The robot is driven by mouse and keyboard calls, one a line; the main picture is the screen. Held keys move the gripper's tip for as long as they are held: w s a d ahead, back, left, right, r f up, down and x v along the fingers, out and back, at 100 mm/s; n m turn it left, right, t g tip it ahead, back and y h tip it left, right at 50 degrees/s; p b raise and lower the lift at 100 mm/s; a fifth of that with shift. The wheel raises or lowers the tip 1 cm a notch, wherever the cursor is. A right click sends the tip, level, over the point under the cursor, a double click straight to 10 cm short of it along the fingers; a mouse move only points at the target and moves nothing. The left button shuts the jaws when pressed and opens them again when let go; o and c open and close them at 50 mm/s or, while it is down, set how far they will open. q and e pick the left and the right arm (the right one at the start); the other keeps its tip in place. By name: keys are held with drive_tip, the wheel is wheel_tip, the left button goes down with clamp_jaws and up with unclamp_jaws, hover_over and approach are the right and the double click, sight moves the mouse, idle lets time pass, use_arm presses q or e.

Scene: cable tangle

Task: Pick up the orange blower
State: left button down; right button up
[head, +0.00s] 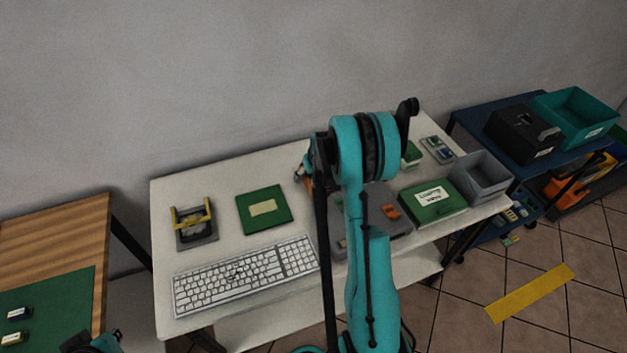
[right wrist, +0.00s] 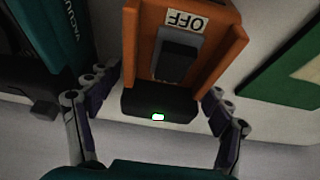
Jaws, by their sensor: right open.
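The orange blower (right wrist: 207,52) fills the upper middle of the right wrist view. It has an "OFF" label, a dark switch and a black end with a small green light. My right gripper (right wrist: 157,92) is open, with one finger on each side of the blower's black end; I cannot tell whether they touch it. In the head view, my right arm hides most of the blower, leaving a little orange (head: 308,184) beside it. My left gripper (head: 110,338) barely shows at the bottom left of the head view, its jaws unclear.
The white table (head: 165,280) holds a keyboard (head: 245,275), a green board (head: 264,208), a yellow-handled grey piece (head: 195,225), a green box (head: 432,202) and a grey bin (head: 482,178). A teal object (right wrist: 50,30) marked "VACUU" stands beside the blower in the wrist view.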

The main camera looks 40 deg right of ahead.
drive_tip(key=c, duration=1.5)
wheel_tip(320, 180, up, 10)
drive_tip(key=p, duration=0.3)
